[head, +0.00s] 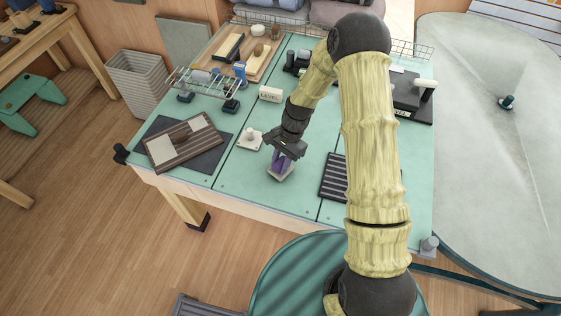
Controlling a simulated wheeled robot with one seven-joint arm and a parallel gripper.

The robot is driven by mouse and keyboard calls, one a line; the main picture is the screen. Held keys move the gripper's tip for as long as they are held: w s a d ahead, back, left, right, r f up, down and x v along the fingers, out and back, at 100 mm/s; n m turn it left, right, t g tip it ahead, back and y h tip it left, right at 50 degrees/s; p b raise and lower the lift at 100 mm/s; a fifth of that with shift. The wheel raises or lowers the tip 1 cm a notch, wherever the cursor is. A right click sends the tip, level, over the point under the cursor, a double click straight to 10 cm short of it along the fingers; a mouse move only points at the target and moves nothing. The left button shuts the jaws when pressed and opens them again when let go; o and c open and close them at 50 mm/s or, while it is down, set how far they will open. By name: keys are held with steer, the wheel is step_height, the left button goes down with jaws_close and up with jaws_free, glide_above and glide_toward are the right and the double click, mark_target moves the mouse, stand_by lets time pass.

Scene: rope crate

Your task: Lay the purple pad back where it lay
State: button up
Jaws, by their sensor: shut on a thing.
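My gripper (284,153) points down over the middle of the green table (240,187), near its front edge. It is shut on the purple pad (280,162), which shows small between and below the fingers. A pale square plate (283,175) shows directly under the purple part. I cannot tell whether the plate is joined to it, or whether it touches the table. A white square plate with a round knob (249,139) lies on the table just left of the gripper.
A striped board (184,142) lies on a dark mat (213,160) at the left. A dark ribbed plate (333,178) lies to the right, partly behind my arm. A white labelled block (270,94), a wire rack (205,84) and a wooden tray (262,70) stand farther back. Green tabletop around the gripper's front is clear.

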steer(key=shift+f, duration=0.5)
steer(key=o, duration=1)
steer(key=b+v, duration=0.2)
steer(key=v, duration=1.5)
steer(key=shift+r, duration=0.25)
